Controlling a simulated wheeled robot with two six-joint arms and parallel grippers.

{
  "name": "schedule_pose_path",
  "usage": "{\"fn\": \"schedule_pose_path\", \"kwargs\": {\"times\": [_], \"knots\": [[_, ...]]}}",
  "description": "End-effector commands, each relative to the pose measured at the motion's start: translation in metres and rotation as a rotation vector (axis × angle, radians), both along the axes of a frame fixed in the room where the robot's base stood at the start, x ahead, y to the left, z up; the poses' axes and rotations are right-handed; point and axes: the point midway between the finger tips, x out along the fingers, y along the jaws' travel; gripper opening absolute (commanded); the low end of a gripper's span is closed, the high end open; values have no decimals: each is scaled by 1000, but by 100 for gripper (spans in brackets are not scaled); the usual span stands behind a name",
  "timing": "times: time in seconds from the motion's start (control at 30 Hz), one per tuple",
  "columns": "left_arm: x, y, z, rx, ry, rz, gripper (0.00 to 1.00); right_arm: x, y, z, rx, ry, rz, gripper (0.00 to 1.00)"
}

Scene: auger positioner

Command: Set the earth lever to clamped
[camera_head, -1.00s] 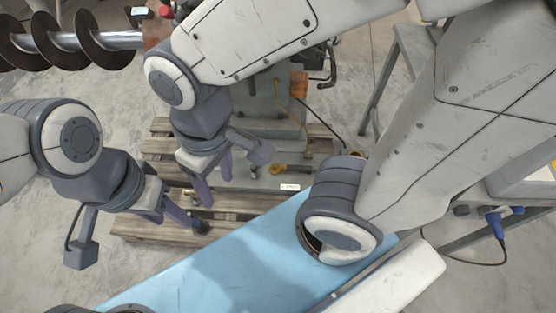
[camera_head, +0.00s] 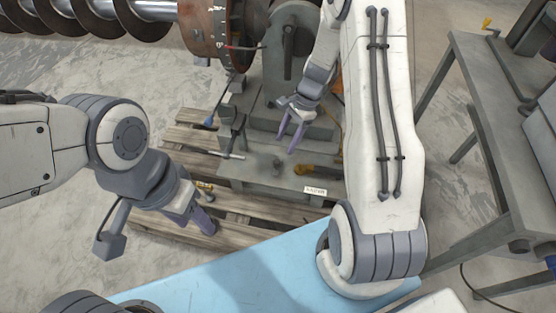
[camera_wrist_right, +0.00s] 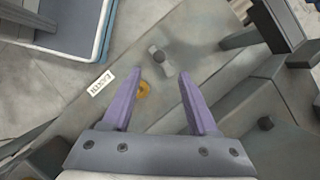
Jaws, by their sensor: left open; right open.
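A white label (camera_head: 315,191), which also shows in the right wrist view (camera_wrist_right: 101,84) and seems to read EARTH, sits on the front edge of a grey steel base plate (camera_head: 250,185). A yellow-orange clamp-like part (camera_head: 308,169) lies behind it. A small grey lever or knob (camera_head: 277,165) stands left of that part and shows in the right wrist view (camera_wrist_right: 160,60) beyond the fingers. I cannot tell which part is the earth lever. My right gripper (camera_head: 291,143) is open and empty above the plate, fingers pointing down. My left gripper (camera_head: 208,222) is open over the pallet, holding nothing.
The plate rests on a wooden pallet (camera_head: 240,236). A large auger (camera_head: 110,14) and rusty drum (camera_head: 212,28) are at the back. A T-handled tool (camera_head: 232,150) stands left of my right gripper. A grey table (camera_head: 505,100) is at right; a blue surface (camera_head: 230,285) in front.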

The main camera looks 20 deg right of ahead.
Motion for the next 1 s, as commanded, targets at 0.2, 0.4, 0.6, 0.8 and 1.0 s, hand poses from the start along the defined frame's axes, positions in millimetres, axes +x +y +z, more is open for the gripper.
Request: {"fn": "schedule_pose_path", "kwargs": {"times": [0.2, 0.4, 0.6, 0.8, 1.0], "knots": [[0, 0, -9, 0, 0, 0, 50, -5, 17, -42, 1, 4, 6, 60], [0, 0, -13, 0, 0, 0, 50, -6, 27, -66, 1, 2, 5, 60], [0, 0, -14, 0, 0, 0, 50, -7, 31, -74, 0, 0, 5, 60], [0, 0, -14, 0, 0, 0, 50, -7, 31, -74, 0, 0, 5, 60], [0, 0, -14, 0, 0, 0, 50, -7, 30, -74, 0, 0, 5, 0]]}}
